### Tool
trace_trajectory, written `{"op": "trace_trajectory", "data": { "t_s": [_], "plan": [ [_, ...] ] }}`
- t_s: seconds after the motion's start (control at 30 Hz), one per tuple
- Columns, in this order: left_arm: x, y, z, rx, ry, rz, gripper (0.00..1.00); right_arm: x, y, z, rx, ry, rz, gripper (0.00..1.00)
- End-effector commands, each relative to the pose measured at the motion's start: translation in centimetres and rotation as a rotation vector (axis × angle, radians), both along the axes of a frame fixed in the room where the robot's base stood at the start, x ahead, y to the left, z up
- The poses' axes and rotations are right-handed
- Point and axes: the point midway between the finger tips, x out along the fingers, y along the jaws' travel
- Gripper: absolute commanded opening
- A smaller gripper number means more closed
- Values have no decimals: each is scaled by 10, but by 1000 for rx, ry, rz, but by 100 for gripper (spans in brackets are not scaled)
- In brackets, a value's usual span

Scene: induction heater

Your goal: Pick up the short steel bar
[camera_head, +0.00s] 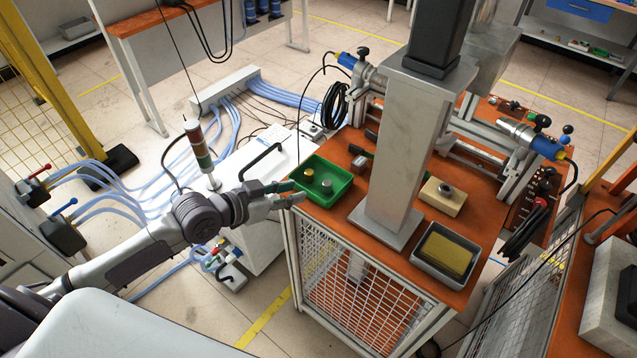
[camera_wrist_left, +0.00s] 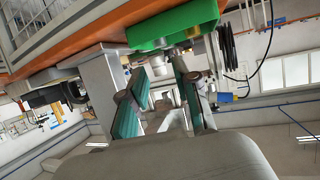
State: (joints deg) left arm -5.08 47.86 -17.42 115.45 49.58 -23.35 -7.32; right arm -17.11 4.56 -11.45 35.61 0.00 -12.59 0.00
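A green tray (camera_head: 341,194) stands on the orange table top. Inside are a short grey steel cylinder (camera_head: 326,187), which looks like the short steel bar, and a yellowish one (camera_head: 309,174), both upright. My left gripper (camera_head: 298,192) is at the tray's left edge, with its fingers pointing towards it. In the left wrist view its two teal-padded fingers (camera_wrist_left: 158,72) are spread apart, and the green tray (camera_wrist_left: 165,25) shows upside down beyond the tips. I cannot make out the bar clearly there. My right gripper is not in view.
A tall grey column (camera_head: 388,160) rises right of the tray. A beige block (camera_head: 441,203) with a metal cylinder and a grey tray (camera_head: 427,268) holding a yellow block are further right. A white cabinet (camera_head: 252,165) with a signal lamp (camera_head: 197,145) stands left of the table.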

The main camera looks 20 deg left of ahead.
Motion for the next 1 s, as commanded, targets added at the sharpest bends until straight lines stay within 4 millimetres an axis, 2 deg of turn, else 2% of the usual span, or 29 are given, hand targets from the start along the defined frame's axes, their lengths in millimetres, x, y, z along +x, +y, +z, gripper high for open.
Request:
{"op": "trace_trajectory", "data": {
  "t_s": [0.1, 0.3, 0.53, 0.8, 1.0],
  "plan": [
    [22, -13, -6, -5, -4, 3, 31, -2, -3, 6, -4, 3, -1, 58],
    [46, -28, -20, -1, -3, 3, 31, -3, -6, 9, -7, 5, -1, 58],
    [58, -37, -27, -1, -1, 1, 31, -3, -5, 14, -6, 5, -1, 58],
    [87, -53, -45, 0, -1, 3, 31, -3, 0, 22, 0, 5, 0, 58],
    [91, -56, -49, 2, -2, 2, 31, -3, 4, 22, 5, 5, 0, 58]
  ]
}}
